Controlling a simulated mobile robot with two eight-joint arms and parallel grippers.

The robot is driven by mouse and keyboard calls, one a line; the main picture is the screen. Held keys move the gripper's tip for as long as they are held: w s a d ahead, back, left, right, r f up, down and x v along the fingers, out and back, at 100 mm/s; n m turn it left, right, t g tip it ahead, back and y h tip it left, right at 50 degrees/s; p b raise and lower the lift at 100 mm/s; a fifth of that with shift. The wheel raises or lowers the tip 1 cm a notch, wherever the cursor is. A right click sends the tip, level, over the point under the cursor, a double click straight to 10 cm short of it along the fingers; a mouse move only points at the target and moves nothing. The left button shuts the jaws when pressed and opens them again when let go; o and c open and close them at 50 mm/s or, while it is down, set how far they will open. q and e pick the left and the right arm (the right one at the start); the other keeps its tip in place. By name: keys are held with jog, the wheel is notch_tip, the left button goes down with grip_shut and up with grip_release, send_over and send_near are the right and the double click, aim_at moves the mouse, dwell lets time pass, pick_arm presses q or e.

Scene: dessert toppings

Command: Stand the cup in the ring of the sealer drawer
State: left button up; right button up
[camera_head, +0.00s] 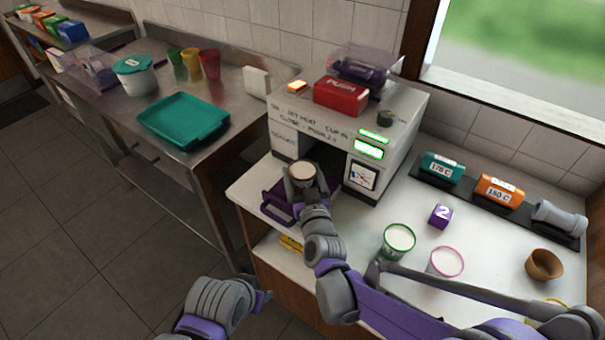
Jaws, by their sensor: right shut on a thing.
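The cup (302,172), with a pale top, is upright at the front of the white sealer (352,120). My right gripper (303,187) is shut on it from the near side and hides its lower part. The purple sealer drawer (275,204) sticks out of the machine's opening, below and around the cup in the picture. Its ring is hidden behind the cup and gripper, so I cannot tell whether the cup sits in it or is above it. My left gripper (266,296) is low at the bottom, away from the counter things; its jaws do not show clearly.
Two filled cups, green-rimmed (398,241) and pink-rimmed (445,262), stand near my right arm. A purple block (440,214) and a brown bowl (544,265) are further right. A rack holds a green canister (440,168) and an orange canister (499,190). A teal tray (184,121) lies on the left table.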

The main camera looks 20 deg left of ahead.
jog(key=shift+f, duration=0.1)
jog(key=o, duration=1.2)
jog(key=shift+o, duration=0.2)
jog(key=shift+s+d, duration=0.1)
jog(key=shift+s, duration=0.1)
jog(key=b+v, duration=0.1)
jog(key=v, duration=1)
jog(key=shift+s, duration=0.3)
jog(key=shift+d, duration=0.1)
